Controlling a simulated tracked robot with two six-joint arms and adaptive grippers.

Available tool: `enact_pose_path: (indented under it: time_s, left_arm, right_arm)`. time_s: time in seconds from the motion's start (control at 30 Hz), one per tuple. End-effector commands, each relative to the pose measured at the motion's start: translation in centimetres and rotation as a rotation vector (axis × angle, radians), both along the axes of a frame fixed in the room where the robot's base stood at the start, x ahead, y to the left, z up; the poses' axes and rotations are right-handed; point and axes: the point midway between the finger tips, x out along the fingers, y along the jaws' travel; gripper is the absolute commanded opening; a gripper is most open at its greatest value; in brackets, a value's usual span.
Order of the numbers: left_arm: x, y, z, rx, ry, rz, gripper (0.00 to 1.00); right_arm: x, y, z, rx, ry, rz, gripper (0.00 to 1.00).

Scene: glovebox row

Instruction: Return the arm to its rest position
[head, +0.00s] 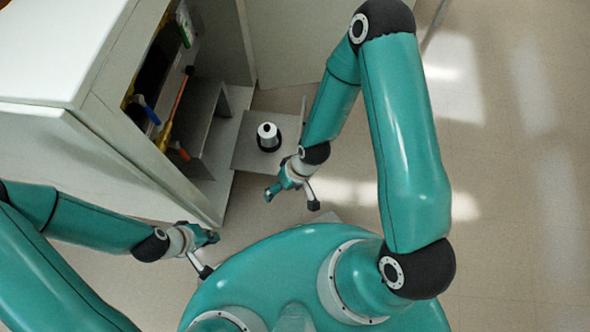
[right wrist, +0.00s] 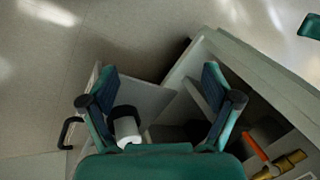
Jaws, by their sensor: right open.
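My right gripper (head: 292,200) is in front of the open cabinet, in free space near a grey tray. Its two fingers are spread with nothing between them in the head view. In the right wrist view my right gripper (right wrist: 160,100) shows both fingers wide apart. My right arm comes down from the upper right. My left gripper (head: 209,255) is at lower left, close to the cabinet's front corner; its fingers are apart and it looks empty. A white cylinder with a black base (head: 267,130) stands on the tray; it also shows in the right wrist view (right wrist: 127,127), partly behind the left finger.
The white cabinet (head: 45,140) stands at left, its open front holding several hand tools. The grey tray (head: 244,155) sticks out from it; a black handle (right wrist: 68,132) shows in the right wrist view. The floor (head: 520,150) at right is clear.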

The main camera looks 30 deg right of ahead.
Motion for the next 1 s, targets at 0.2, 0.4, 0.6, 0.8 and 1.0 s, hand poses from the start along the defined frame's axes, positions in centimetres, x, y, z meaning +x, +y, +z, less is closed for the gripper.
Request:
enact_pose_path:
  time_s: [0.2,0.4,0.6,0.8,1.0]
  left_arm:
    - [0.0,0.0,0.0,0.000,0.000,0.000,0.00]
    - [0.0,0.0,0.0,0.000,0.000,0.000,0.00]
    - [0.0,0.0,0.7,0.000,0.000,0.000,0.00]
    - [0.0,0.0,4.7,0.000,0.000,0.000,0.00]
    - [0.0,0.0,11.7,0.000,-0.001,0.000,0.00]
  right_arm:
    - [-3.8,-1.9,0.8,-0.006,0.063,-0.226,0.89]
    - [-3.9,-1.9,0.9,-0.007,0.066,-0.236,0.89]
    - [-3.9,-1.8,1.6,-0.007,0.066,-0.234,0.89]
    - [-3.9,-1.8,5.5,-0.007,0.065,-0.233,0.89]
    - [-3.9,-1.8,12.5,-0.007,0.065,-0.232,0.89]
